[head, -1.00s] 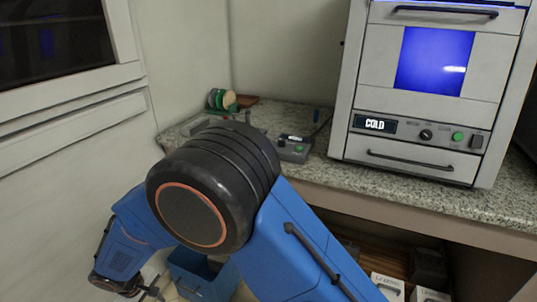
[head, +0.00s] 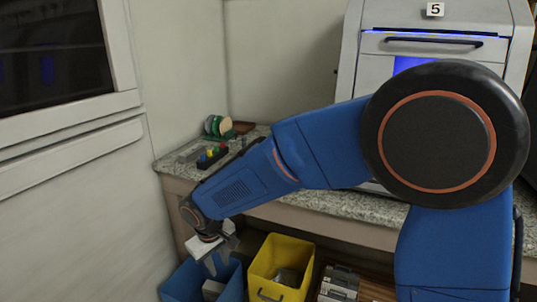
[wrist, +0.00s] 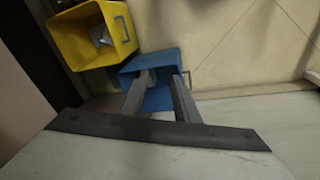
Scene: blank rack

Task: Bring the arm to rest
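My blue arm reaches from the right across the front of the counter. My gripper (head: 217,262) points down above the blue bin (head: 235,288) on the floor. In the wrist view my gripper (wrist: 164,82) has its two fingers apart, with only the blue bin (wrist: 158,98) showing between and beyond them. I see nothing held. A grey shape shows at the blue bin's opening in the head view, but I cannot tell what it is.
A yellow bin (head: 303,248) with a greyish item inside stands right of the blue bin. The granite counter (head: 330,208) carries coloured discs (head: 217,126) and a white oven (head: 400,22), partly hidden by my arm.

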